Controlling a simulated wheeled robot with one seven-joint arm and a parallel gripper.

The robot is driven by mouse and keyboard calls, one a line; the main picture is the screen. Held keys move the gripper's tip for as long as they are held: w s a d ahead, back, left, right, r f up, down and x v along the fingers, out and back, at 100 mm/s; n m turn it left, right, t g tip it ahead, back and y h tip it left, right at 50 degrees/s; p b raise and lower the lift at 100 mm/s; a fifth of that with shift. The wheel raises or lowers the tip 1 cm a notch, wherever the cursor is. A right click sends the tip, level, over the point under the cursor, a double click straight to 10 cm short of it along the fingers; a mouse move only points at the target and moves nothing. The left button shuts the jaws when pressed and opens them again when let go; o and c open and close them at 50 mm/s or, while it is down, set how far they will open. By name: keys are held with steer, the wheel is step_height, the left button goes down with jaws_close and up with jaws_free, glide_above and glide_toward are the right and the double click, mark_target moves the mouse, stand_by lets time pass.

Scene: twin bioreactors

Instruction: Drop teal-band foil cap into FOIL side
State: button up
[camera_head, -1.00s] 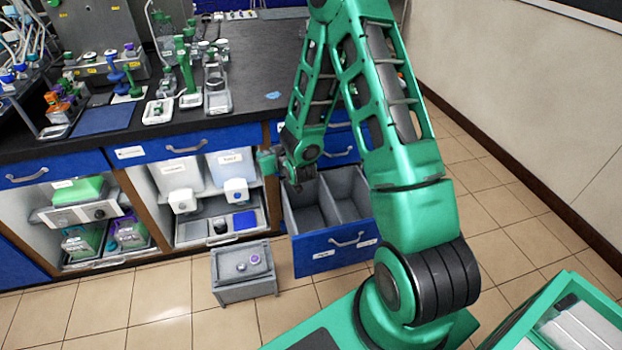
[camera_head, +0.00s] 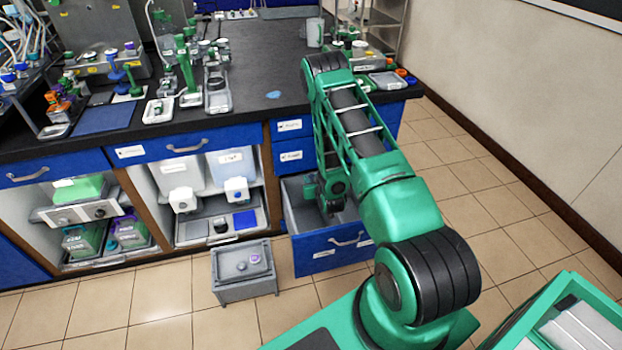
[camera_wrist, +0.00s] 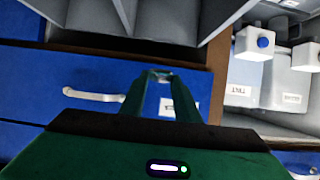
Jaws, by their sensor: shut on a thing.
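My gripper (camera_wrist: 158,82) is shut, with a small pale, shiny thing between its fingertips, apparently the foil cap (camera_wrist: 160,74); its teal band cannot be made out. In the head view my wrist is over the open blue-fronted drawer (camera_head: 311,262), at or below its rim. The drawer's grey left compartment shows in part, and my arm hides most of the right one. In the wrist view grey compartment walls (camera_wrist: 126,14) show at the top, beyond the fingertips.
A small grey bin (camera_head: 243,290) with round things on its lid stands on the floor left of the drawer. Open shelves with white containers (camera_head: 183,199) are farther left. The black bench top (camera_head: 270,60) holds lab ware.

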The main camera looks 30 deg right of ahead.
steer(key=shift+f, duration=2.25)
steer(key=o, duration=1.1)
steer(key=v, duration=1)
steer(key=shift+s+a+r, duration=0.1)
steer(key=shift+s+r, duration=0.1)
